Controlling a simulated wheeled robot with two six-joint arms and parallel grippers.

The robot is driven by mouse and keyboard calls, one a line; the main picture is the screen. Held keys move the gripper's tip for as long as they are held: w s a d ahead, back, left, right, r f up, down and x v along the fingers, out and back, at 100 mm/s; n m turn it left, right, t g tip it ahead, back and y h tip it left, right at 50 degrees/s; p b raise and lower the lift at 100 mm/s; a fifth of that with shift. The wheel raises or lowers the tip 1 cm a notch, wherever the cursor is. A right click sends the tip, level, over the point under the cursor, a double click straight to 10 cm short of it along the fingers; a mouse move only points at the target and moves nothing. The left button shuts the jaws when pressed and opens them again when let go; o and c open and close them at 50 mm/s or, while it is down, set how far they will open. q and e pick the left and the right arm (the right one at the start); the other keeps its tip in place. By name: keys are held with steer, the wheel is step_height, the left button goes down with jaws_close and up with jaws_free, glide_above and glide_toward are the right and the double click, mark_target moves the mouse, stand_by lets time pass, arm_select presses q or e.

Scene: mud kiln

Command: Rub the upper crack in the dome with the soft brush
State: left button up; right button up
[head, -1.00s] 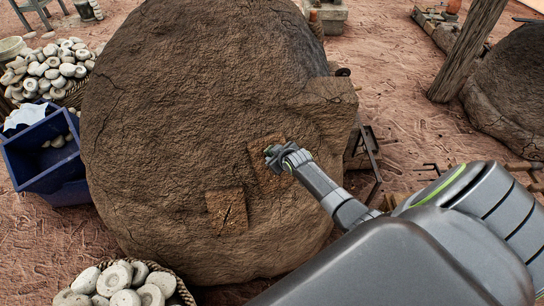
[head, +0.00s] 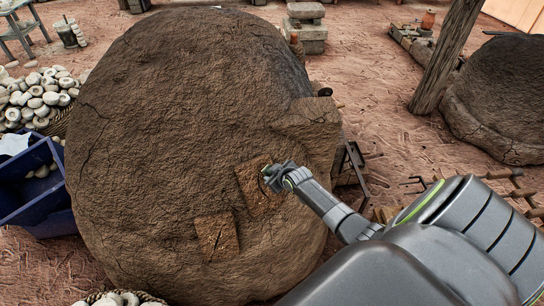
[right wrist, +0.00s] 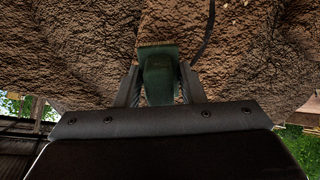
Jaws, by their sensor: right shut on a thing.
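The large brown mud dome (head: 170,110) fills the middle of the head view. Two lighter square patches lie low on its face. The upper patch (head: 247,187) is partly covered by my right gripper (head: 268,180). The lower patch (head: 214,239) has a dark crack across it. My right gripper (right wrist: 158,92) is shut on the green soft brush (right wrist: 158,80), whose tan bristle edge faces the dome. The bristles look at or very close to the dome; I cannot tell if they touch. My left gripper is out of view.
A blue bin (head: 35,195) and a basket heap of pale round pieces (head: 38,95) stand left of the dome. A metal stand (head: 352,165) is close on its right. A wooden post (head: 447,55) and a second dome (head: 510,95) are farther right.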

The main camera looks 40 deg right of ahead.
steer(key=p+v, duration=0.2)
steer(key=v, duration=0.1)
steer(key=shift+w+r, duration=0.1)
steer(key=shift+p+v, duration=0.85)
steer(key=v, duration=0.3)
